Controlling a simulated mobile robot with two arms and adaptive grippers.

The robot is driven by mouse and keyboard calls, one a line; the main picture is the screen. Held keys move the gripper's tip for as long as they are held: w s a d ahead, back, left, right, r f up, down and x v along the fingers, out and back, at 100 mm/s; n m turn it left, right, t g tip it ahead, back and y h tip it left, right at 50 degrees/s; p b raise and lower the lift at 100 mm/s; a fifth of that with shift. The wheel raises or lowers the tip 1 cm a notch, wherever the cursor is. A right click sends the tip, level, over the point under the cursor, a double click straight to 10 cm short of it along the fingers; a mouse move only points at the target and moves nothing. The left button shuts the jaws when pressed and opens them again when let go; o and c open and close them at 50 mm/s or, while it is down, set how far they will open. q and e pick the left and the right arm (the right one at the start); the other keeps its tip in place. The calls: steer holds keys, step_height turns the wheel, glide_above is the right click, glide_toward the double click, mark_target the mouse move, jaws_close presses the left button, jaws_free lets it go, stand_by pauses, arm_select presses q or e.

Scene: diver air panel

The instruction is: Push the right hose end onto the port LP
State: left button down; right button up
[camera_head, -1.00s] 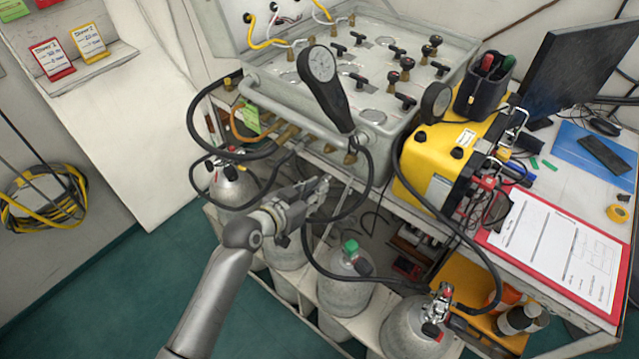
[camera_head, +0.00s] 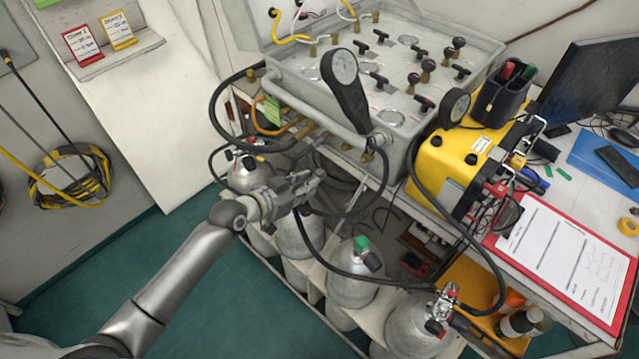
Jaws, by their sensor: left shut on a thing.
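My left gripper (camera_head: 312,182) is shut on the end of a black hose (camera_head: 335,262), just in front of and below the panel's front edge. The hose hangs from the fingers and runs down right toward the regulator (camera_head: 442,305) on the right cylinder. The fingers mostly hide the held end. The grey air panel (camera_head: 400,75) has brass fittings (camera_head: 308,130) along its lower front, up and left of the fingertips. The port label LP is too small to read. A large black gauge (camera_head: 345,80) stands at the panel's front. My right gripper is out of view.
Other black hoses loop at the panel's left (camera_head: 215,110) and below the gauge (camera_head: 372,205), close to the gripper. Grey cylinders (camera_head: 352,285) stand below in a white rack. A yellow case (camera_head: 450,165) and a red clipboard (camera_head: 492,242) lie right. Green floor at lower left is free.

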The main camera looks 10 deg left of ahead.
arm_select(q)
steer(key=w+d+b, duration=0.2)
steer(key=w+d, duration=0.1)
steer(key=w, duration=0.4)
steer(key=shift+w+d, duration=0.15)
stand_by(0.6)
steer(key=shift+r, duration=0.2)
steer(key=shift+w+d+f, duration=0.1)
steer(key=shift+w+d, duration=0.1)
stand_by(1.1)
steer(key=shift+w+d+b, duration=0.45)
steer(key=shift+w+b, duration=0.15)
steer(key=shift+w, duration=0.05)
stand_by(0.5)
